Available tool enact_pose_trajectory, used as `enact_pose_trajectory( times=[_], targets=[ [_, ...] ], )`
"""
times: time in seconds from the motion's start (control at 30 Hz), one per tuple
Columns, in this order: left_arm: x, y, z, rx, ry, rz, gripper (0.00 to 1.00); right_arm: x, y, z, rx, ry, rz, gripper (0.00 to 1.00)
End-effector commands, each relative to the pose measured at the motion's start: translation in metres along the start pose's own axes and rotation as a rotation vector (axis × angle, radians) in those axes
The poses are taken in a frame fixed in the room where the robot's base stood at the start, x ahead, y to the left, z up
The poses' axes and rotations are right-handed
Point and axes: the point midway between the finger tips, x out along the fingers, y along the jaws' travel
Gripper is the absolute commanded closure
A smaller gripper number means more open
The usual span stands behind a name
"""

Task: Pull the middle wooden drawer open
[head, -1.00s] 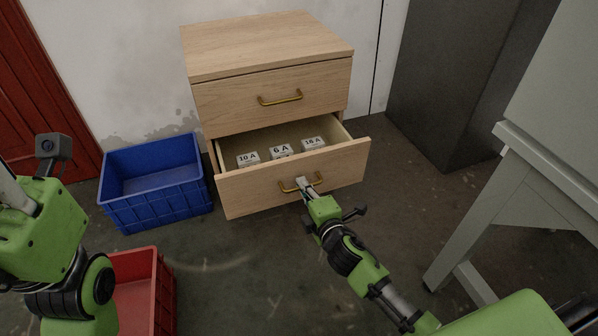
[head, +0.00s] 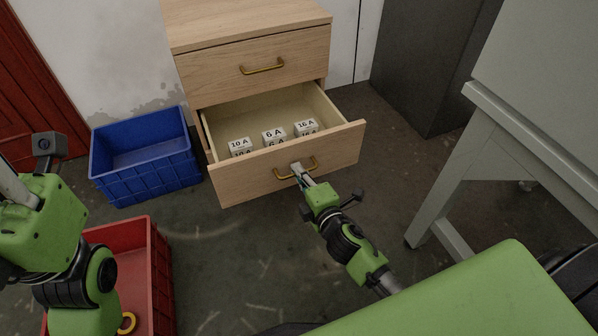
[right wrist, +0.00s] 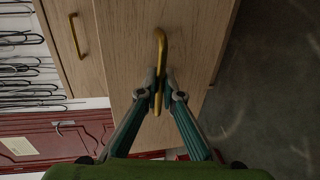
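The wooden cabinet (head: 245,30) has a closed upper drawer (head: 225,78). The drawer below it (head: 240,185) stands well open. Several white blocks with labels such as 10 A, 6 A and 16 A (head: 273,134) lie inside. My right gripper (head: 297,168) is at the open drawer's brass handle (head: 281,175). In the right wrist view, the gripper's fingers (right wrist: 161,84) are closed around the handle bar (right wrist: 161,45), one on each side. My left gripper is at the left edge of the head view, mostly cut off, so its fingers cannot be judged.
A blue crate (head: 155,182) stands left of the cabinet. A red crate (head: 160,265) with a yellow ring (head: 127,322) is at lower left, partly behind my left arm. A grey table (head: 450,190) stands at right. Floor before the drawer is clear.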

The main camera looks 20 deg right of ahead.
Motion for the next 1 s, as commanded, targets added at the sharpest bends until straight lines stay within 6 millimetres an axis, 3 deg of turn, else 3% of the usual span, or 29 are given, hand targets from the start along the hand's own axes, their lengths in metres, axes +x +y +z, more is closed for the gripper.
enact_pose_trajectory(
  times=[0.37,0.53,1.0],
  targets=[
    [-0.001,0.000,0.001,0.001,-0.003,-0.001,0.60,0.000,0.000,0.000,0.000,0.000,-0.001,0.77],
    [-0.001,-0.001,0.001,0.001,-0.004,-0.001,0.60,-0.009,-0.001,0.000,0.000,0.000,-0.002,0.77],
    [-0.001,0.000,0.001,0.001,-0.001,-0.001,0.60,-0.092,-0.002,0.000,0.002,-0.001,-0.004,0.77]
  ],
)
